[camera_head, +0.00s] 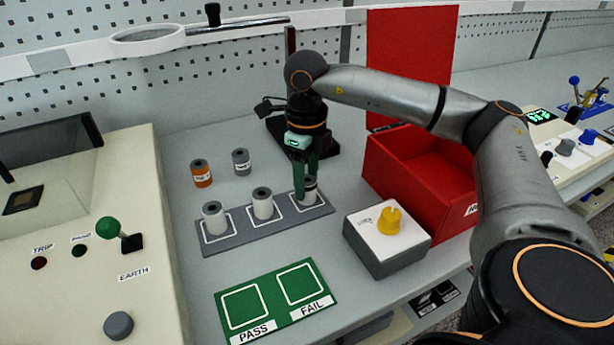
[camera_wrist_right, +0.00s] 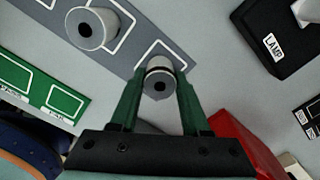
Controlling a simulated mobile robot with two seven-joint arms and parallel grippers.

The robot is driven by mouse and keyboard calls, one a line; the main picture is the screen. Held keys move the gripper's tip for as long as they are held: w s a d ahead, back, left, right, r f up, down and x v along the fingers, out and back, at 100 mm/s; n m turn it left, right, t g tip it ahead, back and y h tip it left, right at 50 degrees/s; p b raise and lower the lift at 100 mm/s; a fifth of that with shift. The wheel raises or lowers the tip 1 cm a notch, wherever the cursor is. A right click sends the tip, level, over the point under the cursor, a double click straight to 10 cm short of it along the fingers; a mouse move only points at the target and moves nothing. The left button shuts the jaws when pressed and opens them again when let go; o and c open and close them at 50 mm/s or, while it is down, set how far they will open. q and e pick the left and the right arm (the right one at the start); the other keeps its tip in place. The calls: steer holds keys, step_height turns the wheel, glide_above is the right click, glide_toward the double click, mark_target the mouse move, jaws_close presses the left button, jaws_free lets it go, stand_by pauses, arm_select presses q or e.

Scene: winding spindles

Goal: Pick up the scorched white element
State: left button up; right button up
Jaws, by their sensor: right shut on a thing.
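Three pale spindles with dark centre holes stand in a row on a grey tray (camera_head: 236,240), at its white outlined squares. The left white spindle (camera_head: 214,219) and the middle white spindle (camera_head: 263,205) are upright and untouched. The right spindle (camera_head: 311,190) is partly hidden by my right gripper (camera_head: 304,187). In the right wrist view this right spindle (camera_wrist_right: 158,84) shows a dark scorched-looking band below its rim. The green fingers of my right gripper (camera_wrist_right: 161,78) are shut on it from both sides. I cannot tell if its base touches the tray. My left gripper is not in view.
A green PASS/FAIL mat (camera_head: 273,294) lies in front, its squares empty. A red bin (camera_head: 418,175) and a box with a yellow knob (camera_head: 388,238) stand to the right. Orange (camera_head: 201,174) and grey (camera_head: 241,162) spindles stand behind. A control panel (camera_head: 75,255) is at left.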

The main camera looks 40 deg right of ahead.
jaws_close()
steer(key=shift+r, duration=0.15)
